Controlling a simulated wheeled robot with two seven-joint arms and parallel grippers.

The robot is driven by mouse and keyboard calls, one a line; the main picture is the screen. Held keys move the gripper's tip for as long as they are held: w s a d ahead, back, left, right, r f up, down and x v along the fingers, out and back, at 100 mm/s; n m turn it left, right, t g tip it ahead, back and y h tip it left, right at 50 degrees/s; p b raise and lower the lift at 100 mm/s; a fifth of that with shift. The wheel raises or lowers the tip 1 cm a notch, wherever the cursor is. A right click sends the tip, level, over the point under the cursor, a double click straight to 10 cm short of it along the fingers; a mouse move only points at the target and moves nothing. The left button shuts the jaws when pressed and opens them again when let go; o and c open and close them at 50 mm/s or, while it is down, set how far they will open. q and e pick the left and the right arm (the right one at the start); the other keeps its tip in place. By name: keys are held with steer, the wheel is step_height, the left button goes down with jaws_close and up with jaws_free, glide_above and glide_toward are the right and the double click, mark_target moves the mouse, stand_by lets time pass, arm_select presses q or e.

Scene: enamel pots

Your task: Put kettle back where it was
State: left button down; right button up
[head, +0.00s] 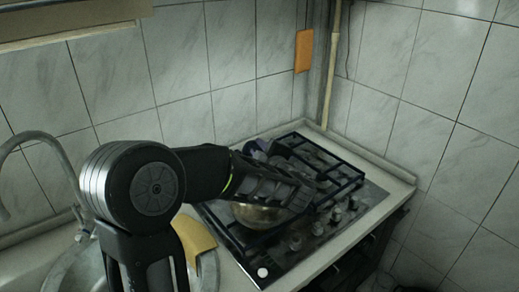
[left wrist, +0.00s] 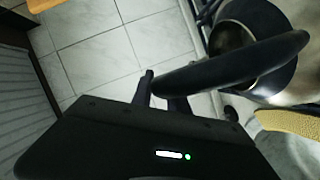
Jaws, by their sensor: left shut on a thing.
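The dark kettle (left wrist: 285,75) shows in the left wrist view with its black curved handle (left wrist: 235,65). In the head view a dark blue piece that looks like the kettle (head: 256,148) shows behind my left gripper, at the back of the stove; the rest is hidden. My left gripper (head: 298,190) reaches over the stove (head: 285,262). In the left wrist view its fingers (left wrist: 163,95) are shut at the near end of the kettle's handle. Whether the kettle touches the stove grate is hidden. My right gripper is not in view.
A shiny metal bowl or pan (head: 257,216) sits on the front left of the stove under my gripper. A tan board (head: 195,238) lies between sink (head: 75,272) and stove. Tiled walls close off the back and right. The stove's front right shows knobs (head: 318,228).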

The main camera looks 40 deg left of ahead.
arm_select(q)
steer(key=c, duration=1.3)
jaws_free()
steer(key=shift+r, duration=0.15)
steer(key=shift+r+p, duration=0.25)
steer(key=shift+p, duration=0.2)
steer(key=b+v, duration=0.2)
steer(key=v, duration=1)
steer(key=shift+r+b, duration=0.1)
steer(key=shift+b, duration=0.3)
